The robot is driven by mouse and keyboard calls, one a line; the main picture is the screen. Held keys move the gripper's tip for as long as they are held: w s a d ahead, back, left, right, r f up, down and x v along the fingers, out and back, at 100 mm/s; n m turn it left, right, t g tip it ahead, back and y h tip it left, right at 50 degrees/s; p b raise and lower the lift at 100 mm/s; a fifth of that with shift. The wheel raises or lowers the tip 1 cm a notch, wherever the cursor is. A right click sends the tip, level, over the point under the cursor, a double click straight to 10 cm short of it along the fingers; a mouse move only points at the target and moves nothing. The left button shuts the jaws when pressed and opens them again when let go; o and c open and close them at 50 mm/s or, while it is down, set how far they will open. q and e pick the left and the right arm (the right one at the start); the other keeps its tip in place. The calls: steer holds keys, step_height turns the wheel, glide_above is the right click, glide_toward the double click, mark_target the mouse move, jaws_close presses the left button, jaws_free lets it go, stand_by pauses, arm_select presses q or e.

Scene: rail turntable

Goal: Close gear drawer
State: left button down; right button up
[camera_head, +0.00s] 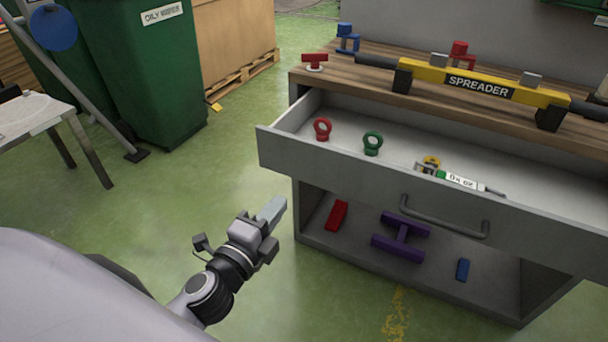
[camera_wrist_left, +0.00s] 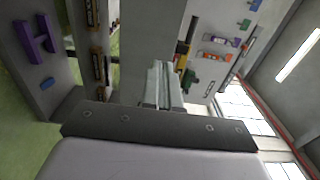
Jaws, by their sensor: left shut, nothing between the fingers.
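The gear drawer (camera_head: 375,180) of the grey workbench is pulled out in the head view. Its front carries a bar handle (camera_head: 444,222). Inside lie a red eye bolt (camera_head: 322,128), a green eye bolt (camera_head: 373,142), a yellow ring piece (camera_head: 431,162) and a labelled tool (camera_head: 462,181). My left gripper (camera_head: 272,212) is shut and empty, in front of the drawer's left end and apart from it. In the left wrist view its fingers (camera_wrist_left: 161,85) show close together. My right gripper is not in view.
A yellow spreader beam (camera_head: 478,84) and a red fitting (camera_head: 315,60) lie on the benchtop (camera_head: 385,76). The open shelf below holds a purple piece (camera_head: 401,238), a red block (camera_head: 337,215) and a blue block (camera_head: 462,270). A green bin (camera_head: 150,75) stands back left.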

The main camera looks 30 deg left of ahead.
arm_select(q)
glide_toward(314, 159)
steer(key=w, duration=0.5)
steer(key=shift+w+f, duration=0.1)
steer(key=shift+w, duration=0.85)
steer(key=shift+w, duration=0.1)
